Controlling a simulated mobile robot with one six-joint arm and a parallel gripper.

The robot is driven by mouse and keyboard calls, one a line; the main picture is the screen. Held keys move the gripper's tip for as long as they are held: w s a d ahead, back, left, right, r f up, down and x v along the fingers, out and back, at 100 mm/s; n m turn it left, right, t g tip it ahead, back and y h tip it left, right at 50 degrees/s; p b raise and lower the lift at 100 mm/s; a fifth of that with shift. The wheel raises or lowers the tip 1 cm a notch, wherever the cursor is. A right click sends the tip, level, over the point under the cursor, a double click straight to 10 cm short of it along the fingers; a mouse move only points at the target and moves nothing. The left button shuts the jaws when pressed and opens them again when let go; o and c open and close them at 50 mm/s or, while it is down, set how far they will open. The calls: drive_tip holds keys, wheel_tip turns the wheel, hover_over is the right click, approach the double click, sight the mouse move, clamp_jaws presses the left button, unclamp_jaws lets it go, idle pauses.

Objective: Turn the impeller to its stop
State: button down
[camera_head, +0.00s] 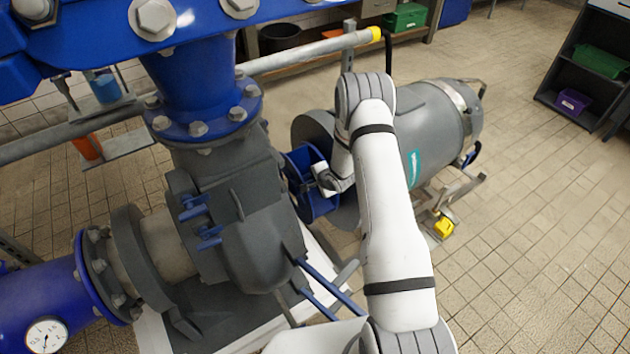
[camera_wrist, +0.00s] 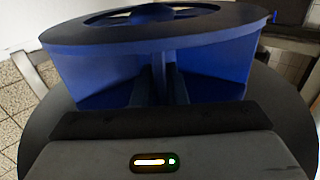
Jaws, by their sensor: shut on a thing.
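The blue impeller (camera_head: 314,203) sits between the grey pump casing (camera_head: 240,220) and the large grey motor (camera_head: 425,125) in the head view. In the wrist view the impeller (camera_wrist: 215,70) fills the middle, with a dark-faced rim and blue vanes inside. My gripper (camera_head: 328,180) reaches in from the right at the impeller's near side. In the wrist view my gripper (camera_wrist: 160,92) is shut on a vane of the impeller. The exact contact is partly hidden by the gripper body. I cannot tell the impeller's angle against its stop.
Blue pipework (camera_head: 200,85) rises above the casing. A grey rail with a yellow end (camera_head: 376,34) runs behind it. A blue pipe with a gauge (camera_head: 45,335) is at lower left. Shelves (camera_head: 590,60) with bins stand at upper right.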

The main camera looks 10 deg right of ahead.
drive_tip(key=shift+w+a+r+p, duration=0.15)
drive_tip(key=shift+w+r, duration=0.35)
drive_tip(key=shift+w, duration=0.05)
drive_tip(key=shift+w+a+r+p, duration=0.15)
drive_tip(key=shift+w+r, duration=0.3)
drive_tip(key=shift+w, duration=0.1)
drive_tip(key=c, duration=1.5)
unclamp_jaws()
drive_tip(key=shift+f, duration=0.1)
drive_tip(key=shift+s+f, duration=0.1)
drive_tip(key=shift+s, duration=0.05)
drive_tip(key=p+v, duration=0.1)
drive_tip(key=v, duration=0.6)
drive_tip(key=shift+s+d, duration=0.1)
drive_tip(key=shift+s, duration=0.2)
